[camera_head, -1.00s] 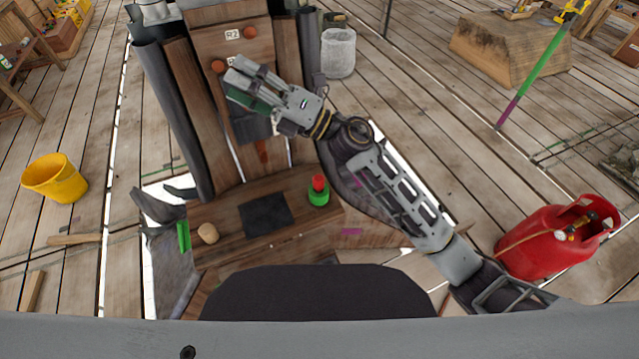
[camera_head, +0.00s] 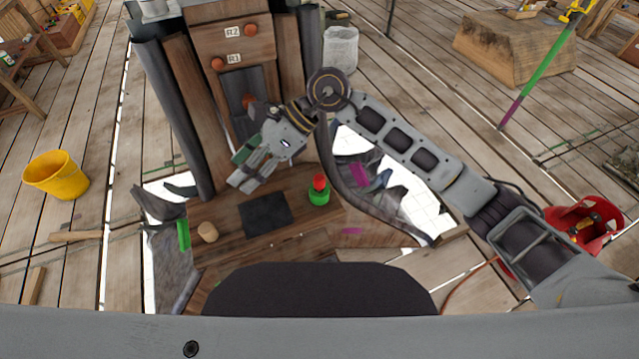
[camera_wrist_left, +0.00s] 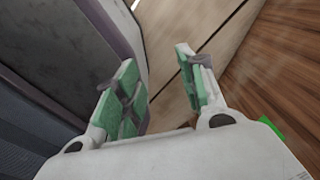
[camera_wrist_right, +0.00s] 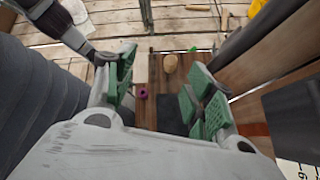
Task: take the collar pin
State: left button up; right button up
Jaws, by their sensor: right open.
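No part is plainly marked as the collar pin, so I cannot tell which it is. Small candidates are a tan wooden peg (camera_head: 207,232) on the ledge, a red-topped green piece (camera_head: 319,190) at the ledge's right, and orange knobs beside labels R1 (camera_head: 217,64) and R2 (camera_head: 250,30). My right gripper (camera_head: 243,184) is open and empty, pointing down-left above the ledge behind the dark square pad (camera_head: 265,214). In the right wrist view, the peg (camera_wrist_right: 170,63) shows beyond its open fingers (camera_wrist_right: 160,95). My left gripper (camera_wrist_left: 158,85) is open and empty, near wooden boards.
The wooden post with dark side panels (camera_head: 178,120) rises behind the ledge (camera_head: 235,242). A yellow bucket (camera_head: 55,176) stands left, a white bin (camera_head: 341,48) behind. Gaps in the deck flank the ledge.

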jog(key=w+d+f+n+t+h, duration=0.1)
jog(key=w+d+f+t+h, duration=0.1)
jog(key=w+d+f+h, duration=0.4)
notch_tip(320, 180, up, 2)
jog(key=t+h, duration=0.2)
jog(key=h, duration=0.2)
send_over(320, 177)
jog(key=f, duration=0.7)
jog(key=shift+s+d+p, duration=0.15)
jog(key=shift+s+p, duration=0.15)
jog(key=shift+f, duration=0.55)
jog(key=shift+w+f+p, duration=0.1)
jog(key=shift+f+p, duration=0.2)
jog(key=shift+f, duration=0.55)
jog(key=f, duration=0.2)
jog(key=shift+w+a+f, duration=0.15)
jog(key=shift+a+f, duration=0.1)
jog(key=shift+f, duration=0.55)
jog(key=c, duration=0.7)
pick_arm(q)
jog(key=shift+w+d+r, duration=0.25)
jog(key=shift+d+r, duration=0.2)
jog(key=shift+w+d+r, duration=0.2)
jog(key=shift+d+r, duration=0.2)
jog(key=shift+d, duration=0.05)
pick_arm(e)
jog(key=c, duration=0.4)
